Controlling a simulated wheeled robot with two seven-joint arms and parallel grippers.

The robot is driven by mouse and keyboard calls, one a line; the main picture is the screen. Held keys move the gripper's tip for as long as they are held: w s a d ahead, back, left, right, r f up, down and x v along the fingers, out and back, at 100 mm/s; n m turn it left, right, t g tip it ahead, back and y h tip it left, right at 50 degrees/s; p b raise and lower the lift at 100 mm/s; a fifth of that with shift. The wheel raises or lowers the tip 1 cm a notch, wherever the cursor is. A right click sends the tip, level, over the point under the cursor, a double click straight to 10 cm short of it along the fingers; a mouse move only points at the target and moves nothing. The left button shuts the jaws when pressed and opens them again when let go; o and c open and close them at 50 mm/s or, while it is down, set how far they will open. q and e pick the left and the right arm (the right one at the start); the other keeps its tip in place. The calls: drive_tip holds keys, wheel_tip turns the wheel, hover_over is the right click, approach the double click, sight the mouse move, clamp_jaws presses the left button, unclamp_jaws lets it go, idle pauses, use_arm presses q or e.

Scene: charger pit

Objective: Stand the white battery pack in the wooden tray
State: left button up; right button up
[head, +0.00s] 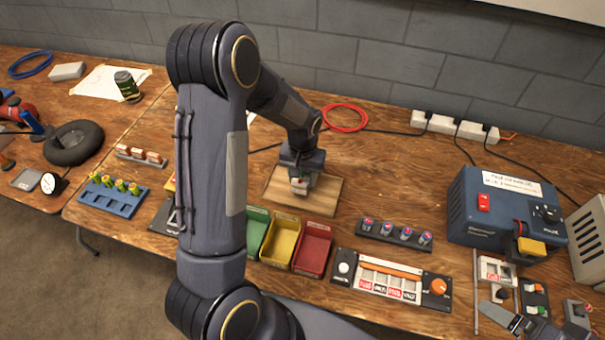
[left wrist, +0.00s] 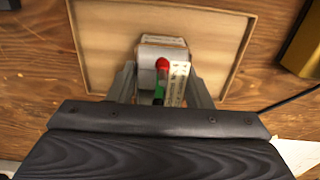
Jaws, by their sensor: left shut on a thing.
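The wooden tray (head: 325,196) is a shallow, light-wood tray with a low rim, in the middle of the bench; it also fills the top of the left wrist view (left wrist: 100,48). My left gripper (head: 299,185) points down over the tray and is shut on the white battery pack (left wrist: 162,52). The pack shows between the two fingers, with a red-capped lead, a green part and a printed label. In the head view the pack (head: 299,188) is mostly hidden by the gripper. I cannot tell whether its bottom touches the tray. My right gripper is not in view.
Green, yellow (head: 282,247) and red (head: 312,250) bins stand in front of the tray. A black rack of cells (head: 396,234), a charger panel (head: 390,281) and a blue power unit (head: 507,212) are to the right. A red cable coil (head: 345,117) lies behind.

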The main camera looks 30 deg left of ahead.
use_arm(q)
drive_tip(key=shift+f+b, duration=1.1)
drive_tip(key=shift+f, duration=0.1)
idle(1.3)
drive_tip(key=o, duration=1.3)
drive_tip(key=shift+o, duration=0.2)
drive_tip(key=shift+r, duration=0.1)
drive_tip(key=shift+s+d+r+p, duration=0.1)
drive_tip(key=shift+s+r+p, duration=0.05)
drive_tip(key=shift+r+p, duration=2.55)
drive_tip(key=shift+r, duration=0.95)
